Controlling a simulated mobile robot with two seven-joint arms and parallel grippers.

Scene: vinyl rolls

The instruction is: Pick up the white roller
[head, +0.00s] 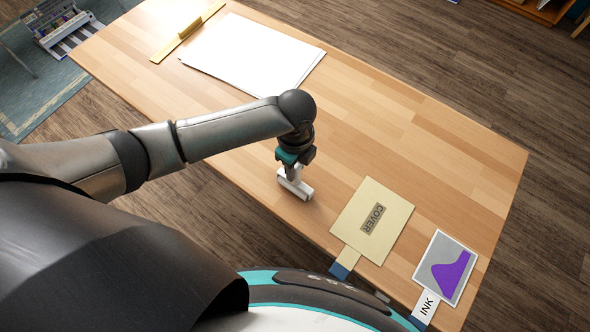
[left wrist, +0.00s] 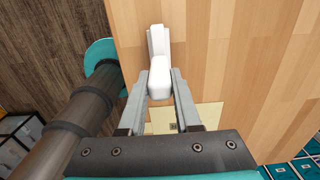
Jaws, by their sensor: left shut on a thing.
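The white roller (head: 297,186) is on or just above the wooden table, near its front edge, in the head view. My left gripper (head: 291,173) reaches down onto it from above. In the left wrist view the white roller (left wrist: 159,75) lies between the two grey fingers of my left gripper (left wrist: 159,88), which are shut on it. Whether the roller still touches the table is hard to tell. My right gripper is not in view.
The wooden table (head: 400,140) has free room at its middle and right. A white sheet stack (head: 253,55) and a yellow ruler-like strip (head: 187,32) lie toward the far left. A beige COVER card (head: 365,240) and a grey tray with purple (head: 447,265) labelled INK (head: 426,306) lie at the right.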

